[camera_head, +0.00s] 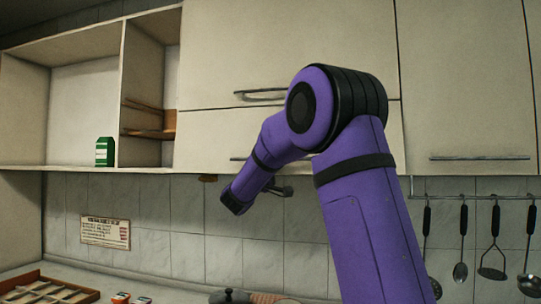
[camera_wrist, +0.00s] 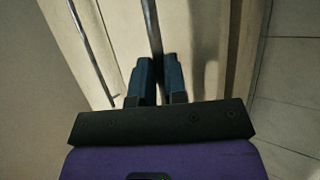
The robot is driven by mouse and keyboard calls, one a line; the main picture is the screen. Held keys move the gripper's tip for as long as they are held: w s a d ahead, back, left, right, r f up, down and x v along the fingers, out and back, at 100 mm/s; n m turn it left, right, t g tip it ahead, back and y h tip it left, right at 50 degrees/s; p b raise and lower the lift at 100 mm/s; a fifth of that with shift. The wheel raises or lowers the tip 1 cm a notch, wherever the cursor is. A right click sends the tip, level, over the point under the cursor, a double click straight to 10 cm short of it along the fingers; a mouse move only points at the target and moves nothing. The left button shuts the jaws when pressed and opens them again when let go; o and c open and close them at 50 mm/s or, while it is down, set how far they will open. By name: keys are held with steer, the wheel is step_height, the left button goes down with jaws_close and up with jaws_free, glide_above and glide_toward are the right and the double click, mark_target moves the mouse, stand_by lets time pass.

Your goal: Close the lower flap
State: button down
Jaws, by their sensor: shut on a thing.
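The lower flap (camera_head: 208,136) is the pale lower front of the wall cabinet, under the upper flap (camera_head: 225,55). In the head view it looks about flush with the fronts around it; a small remaining gap cannot be ruled out. Its bar handle (camera_head: 240,158) is partly covered by my arm. In the wrist view my gripper (camera_wrist: 158,80) has its two blue-grey fingers on either side of the dark handle bar (camera_wrist: 151,28), shut on it. The fingers do not show clearly in the head view.
An open shelf unit (camera_head: 85,60) with a green carton (camera_head: 105,151) is at the left. Utensils (camera_head: 463,245) hang at the right below another cabinet. A wooden tray (camera_head: 40,288) and a dark pot lid (camera_head: 229,296) are on the counter below.

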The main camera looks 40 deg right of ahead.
steer(key=w+d, duration=0.1)
steer(key=w+d+f, duration=0.1)
steer(key=d, duration=0.1)
steer(key=shift+w+f, duration=0.1)
steer(key=shift+d+f, duration=0.1)
steer(key=shift+d, duration=0.05)
stand_by(0.4)
steer(key=c, duration=1.4)
jaws_free()
steer(key=shift+d, duration=0.15)
steer(key=shift+c, duration=0.2)
steer(key=v, duration=1.1)
steer(key=shift+a, duration=0.25)
steer(key=shift+r, duration=0.25)
